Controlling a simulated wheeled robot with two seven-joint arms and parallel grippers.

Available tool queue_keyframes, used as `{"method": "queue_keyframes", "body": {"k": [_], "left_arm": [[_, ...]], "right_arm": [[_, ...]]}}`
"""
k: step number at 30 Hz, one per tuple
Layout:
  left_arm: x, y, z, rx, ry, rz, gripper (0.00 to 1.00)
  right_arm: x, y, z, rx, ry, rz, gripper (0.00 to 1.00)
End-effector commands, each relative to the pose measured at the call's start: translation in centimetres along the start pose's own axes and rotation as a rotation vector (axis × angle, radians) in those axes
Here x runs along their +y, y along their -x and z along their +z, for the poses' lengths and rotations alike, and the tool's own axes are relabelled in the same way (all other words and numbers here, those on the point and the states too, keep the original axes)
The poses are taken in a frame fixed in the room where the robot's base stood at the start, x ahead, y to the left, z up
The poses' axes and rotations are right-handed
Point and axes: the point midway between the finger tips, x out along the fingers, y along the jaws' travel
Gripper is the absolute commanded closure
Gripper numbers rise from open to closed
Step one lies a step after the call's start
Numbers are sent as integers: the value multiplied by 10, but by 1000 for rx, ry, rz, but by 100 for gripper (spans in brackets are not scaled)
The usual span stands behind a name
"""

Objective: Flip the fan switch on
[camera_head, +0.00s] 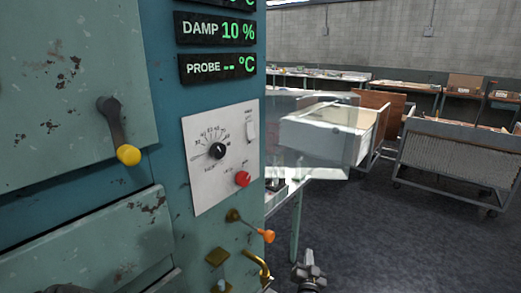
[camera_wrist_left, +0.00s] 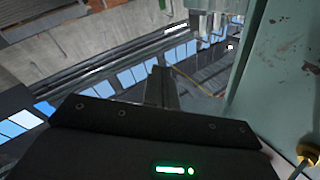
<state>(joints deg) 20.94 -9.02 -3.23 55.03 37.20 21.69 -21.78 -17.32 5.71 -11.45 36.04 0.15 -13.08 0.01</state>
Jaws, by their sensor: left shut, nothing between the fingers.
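A pale panel (camera_head: 217,170) on the teal cabinet carries a white rocker switch (camera_head: 251,131) at its upper right. Its label is too small to read, so I cannot confirm it is the fan switch. A black dial (camera_head: 217,151) and a red button (camera_head: 243,179) are on the same panel. My left gripper (camera_head: 308,256) is shut and empty, low in the head view, right of the cabinet edge and below the switch, apart from it. In the left wrist view its dark shut fingers (camera_wrist_left: 160,88) point away, with the cabinet (camera_wrist_left: 275,60) at right. My right gripper is not in view.
An orange-tipped lever (camera_head: 266,236) and a brass hook (camera_head: 258,267) stick out below the panel. A yellow-knobbed handle (camera_head: 128,155) is on the door at left. A cart (camera_head: 455,155) is at right, with open floor in front.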

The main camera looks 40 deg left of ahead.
Motion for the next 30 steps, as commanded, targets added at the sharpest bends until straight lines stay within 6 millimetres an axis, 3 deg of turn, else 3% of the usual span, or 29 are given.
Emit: {"method": "queue_keyframes", "body": {"k": [1,3,6,9,12,17,30], "left_arm": [[-21,-22,-51,85,12,-127,100],[-60,-38,-116,179,8,-320,100],[-115,-40,-192,261,-3,-585,100],[-160,-27,-246,289,-15,-807,100],[-189,-11,-279,286,-27,-965,100],[-209,3,-300,270,-38,-1076,100],[-217,1,-304,270,-40,-1082,100]], "right_arm": [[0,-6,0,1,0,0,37],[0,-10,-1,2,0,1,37],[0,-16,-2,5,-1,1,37],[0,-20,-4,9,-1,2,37],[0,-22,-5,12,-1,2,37],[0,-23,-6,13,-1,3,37],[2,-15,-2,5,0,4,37]]}}
